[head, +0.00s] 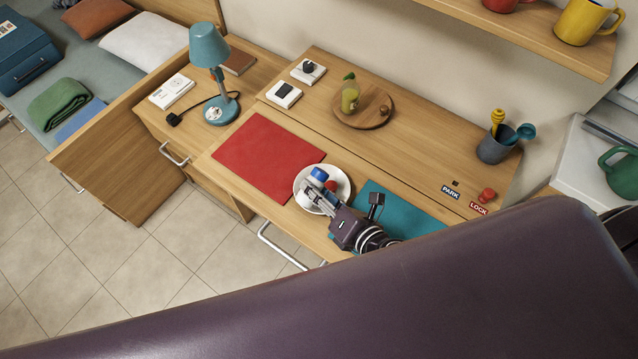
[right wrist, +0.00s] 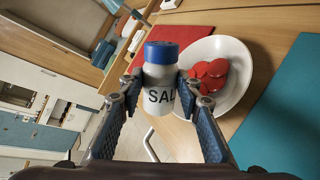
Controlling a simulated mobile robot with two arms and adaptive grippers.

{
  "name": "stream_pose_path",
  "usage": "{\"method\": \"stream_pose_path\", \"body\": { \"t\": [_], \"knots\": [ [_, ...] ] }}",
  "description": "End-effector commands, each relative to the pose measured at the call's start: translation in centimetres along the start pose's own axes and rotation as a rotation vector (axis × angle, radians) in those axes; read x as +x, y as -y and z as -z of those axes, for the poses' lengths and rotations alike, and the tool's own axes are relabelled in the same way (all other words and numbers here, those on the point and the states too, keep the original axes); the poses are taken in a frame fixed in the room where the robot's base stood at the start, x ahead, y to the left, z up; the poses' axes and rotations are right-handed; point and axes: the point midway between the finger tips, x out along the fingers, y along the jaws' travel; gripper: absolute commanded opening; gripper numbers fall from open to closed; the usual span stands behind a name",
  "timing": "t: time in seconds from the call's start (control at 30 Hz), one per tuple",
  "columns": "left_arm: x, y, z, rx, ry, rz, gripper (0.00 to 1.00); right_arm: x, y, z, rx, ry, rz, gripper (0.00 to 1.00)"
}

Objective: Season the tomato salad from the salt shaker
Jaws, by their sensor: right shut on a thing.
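The salt shaker (right wrist: 158,88) is white with a blue cap and dark lettering, partly hidden by the fingers. My right gripper (right wrist: 162,84) is shut on its body from both sides. In the head view the blue cap (head: 319,173) shows over the white dish (head: 302,199), at the tip of my right gripper (head: 318,184). The cap faces up in the head view; I cannot tell its exact tilt. The dish holds red tomato slices (right wrist: 209,73), and also shows in the right wrist view (right wrist: 236,50). My left gripper is out of view.
A red mat (head: 268,156) lies left of the dish and a teal mat (head: 412,214) right of it. Behind are a round wooden board (head: 378,117) with a bottle (head: 350,95), a grey utensil cup (head: 494,148), a red button (head: 487,195) and a blue lamp (head: 209,47).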

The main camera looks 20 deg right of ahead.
Motion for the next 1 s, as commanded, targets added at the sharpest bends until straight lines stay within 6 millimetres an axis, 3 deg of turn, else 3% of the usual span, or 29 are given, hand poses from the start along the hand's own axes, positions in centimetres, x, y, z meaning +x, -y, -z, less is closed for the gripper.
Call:
{"method": "stream_pose_path", "body": {
  "t": [0.37,0.57,0.77,1.0],
  "knots": [
    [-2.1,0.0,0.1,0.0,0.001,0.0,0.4,0.2,0.3,0.0,0.323,-0.167,0.0,0.05],
    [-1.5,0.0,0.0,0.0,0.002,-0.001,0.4,0.5,0.9,0.7,0.586,-0.303,0.0,0.05],
    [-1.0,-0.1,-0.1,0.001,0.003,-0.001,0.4,0.2,0.4,-0.1,0.784,-0.404,0.0,0.05],
    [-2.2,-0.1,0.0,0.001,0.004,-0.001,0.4,0.0,-0.1,-1.0,0.956,-0.489,0.001,0.05]
  ]
}}
